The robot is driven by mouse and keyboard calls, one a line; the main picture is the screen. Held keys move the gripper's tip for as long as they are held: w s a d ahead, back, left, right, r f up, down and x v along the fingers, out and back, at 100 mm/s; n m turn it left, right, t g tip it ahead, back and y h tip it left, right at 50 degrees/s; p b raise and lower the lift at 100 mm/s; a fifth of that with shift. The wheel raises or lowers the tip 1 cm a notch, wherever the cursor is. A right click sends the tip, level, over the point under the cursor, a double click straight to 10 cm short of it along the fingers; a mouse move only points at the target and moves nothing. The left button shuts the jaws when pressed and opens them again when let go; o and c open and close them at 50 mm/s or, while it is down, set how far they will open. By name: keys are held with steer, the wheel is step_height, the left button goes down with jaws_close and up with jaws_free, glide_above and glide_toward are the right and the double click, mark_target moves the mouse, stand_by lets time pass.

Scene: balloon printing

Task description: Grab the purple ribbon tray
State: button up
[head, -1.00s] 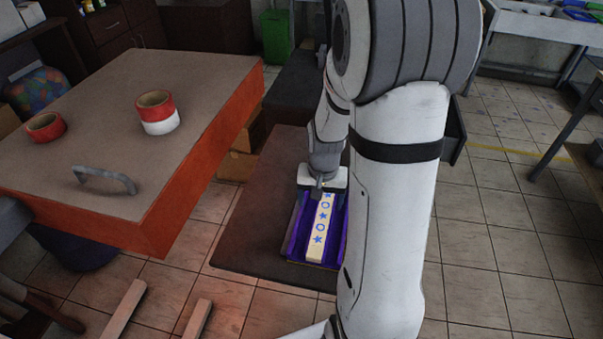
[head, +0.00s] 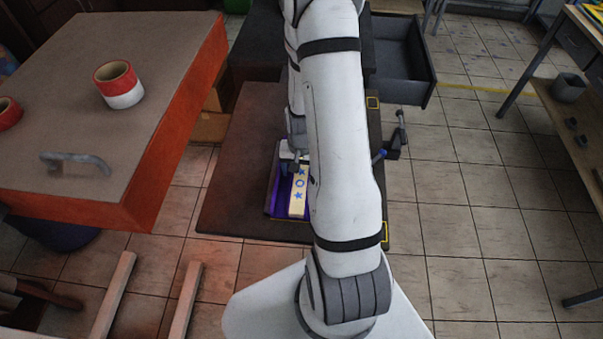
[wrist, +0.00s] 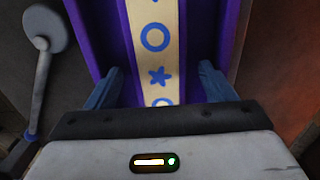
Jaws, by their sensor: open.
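The purple ribbon tray (head: 270,199) lies on a low dark table in the head view, partly hidden behind my arm. A cream ribbon (head: 299,194) with blue stars and circles runs along its middle. In the wrist view the tray (wrist: 97,40) fills the upper middle, with the ribbon (wrist: 154,55) between its purple sides. My gripper (wrist: 162,85) is open, its two blue fingers spread on either side of the ribbon, over the tray. I cannot tell whether the fingers touch the tray. My gripper is mostly hidden by my arm in the head view.
The low dark table (head: 228,190) has bare room left of the tray. A lever (head: 399,138) with a grey round knob (wrist: 45,27) stands to the tray's right in the head view. An orange-edged table (head: 150,180) with red and white tape rolls (head: 118,84) is at left.

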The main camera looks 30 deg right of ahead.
steer(key=shift+f, duration=0.3)
steer(key=c, duration=1.3)
